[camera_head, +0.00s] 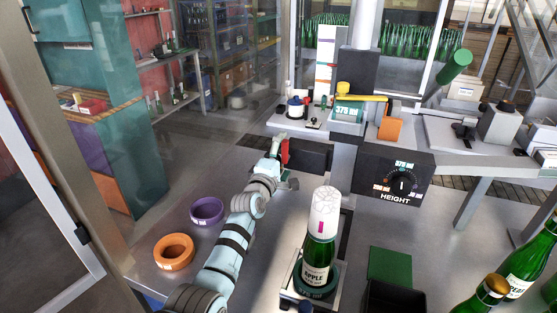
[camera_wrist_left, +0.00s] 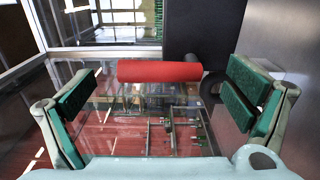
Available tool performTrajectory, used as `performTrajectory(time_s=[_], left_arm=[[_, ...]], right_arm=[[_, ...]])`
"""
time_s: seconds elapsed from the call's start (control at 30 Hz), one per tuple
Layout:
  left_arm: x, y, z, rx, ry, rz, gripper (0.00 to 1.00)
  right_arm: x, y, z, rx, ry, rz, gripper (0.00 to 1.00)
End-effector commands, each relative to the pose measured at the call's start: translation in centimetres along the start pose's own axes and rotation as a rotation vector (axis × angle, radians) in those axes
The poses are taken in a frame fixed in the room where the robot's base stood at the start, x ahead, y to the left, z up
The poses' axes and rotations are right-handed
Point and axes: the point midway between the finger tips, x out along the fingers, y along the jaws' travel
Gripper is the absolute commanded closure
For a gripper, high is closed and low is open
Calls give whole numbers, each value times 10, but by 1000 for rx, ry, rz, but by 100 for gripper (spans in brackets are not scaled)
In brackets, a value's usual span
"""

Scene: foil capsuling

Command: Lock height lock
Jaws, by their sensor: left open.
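The height lock appears as a red handle (camera_head: 285,151) at the dark carriage left of the machine's column. In the left wrist view it is a red cylinder (camera_wrist_left: 158,71) lying level, with its right end at a black round hub (camera_wrist_left: 210,87). My left gripper (camera_head: 282,166) reaches the handle from the front, partly overlapping it in the head view. In the left wrist view the green-padded fingers (camera_wrist_left: 162,88) are wide apart, one on each side of the red handle, with gaps at both sides. My right gripper is not in view.
A black height dial (camera_head: 402,184) marked HEIGHT stands right of the column. A green bottle with a white cap (camera_head: 319,248) stands upright in front of it. An orange ring (camera_head: 174,237) and a purple ring (camera_head: 193,211) lie left of my arm. More bottles stand at lower right.

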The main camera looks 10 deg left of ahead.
Motion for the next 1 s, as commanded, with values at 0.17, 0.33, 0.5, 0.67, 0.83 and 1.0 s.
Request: performTrajectory(time_s=[0.17,0.33,0.5,0.67,0.83,1.0], left_arm=[[-26,-1,0,1,1,1,3],[-72,-2,-1,1,3,-2,3],[-108,-2,-1,0,3,-2,3],[-118,-1,-1,1,3,-1,3],[-118,0,-1,0,3,-1,3],[-118,0,-1,0,2,-1,3]], right_arm=[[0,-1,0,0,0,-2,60],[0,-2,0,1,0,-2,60],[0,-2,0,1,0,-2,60],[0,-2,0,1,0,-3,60],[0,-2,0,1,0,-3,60],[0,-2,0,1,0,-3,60]])
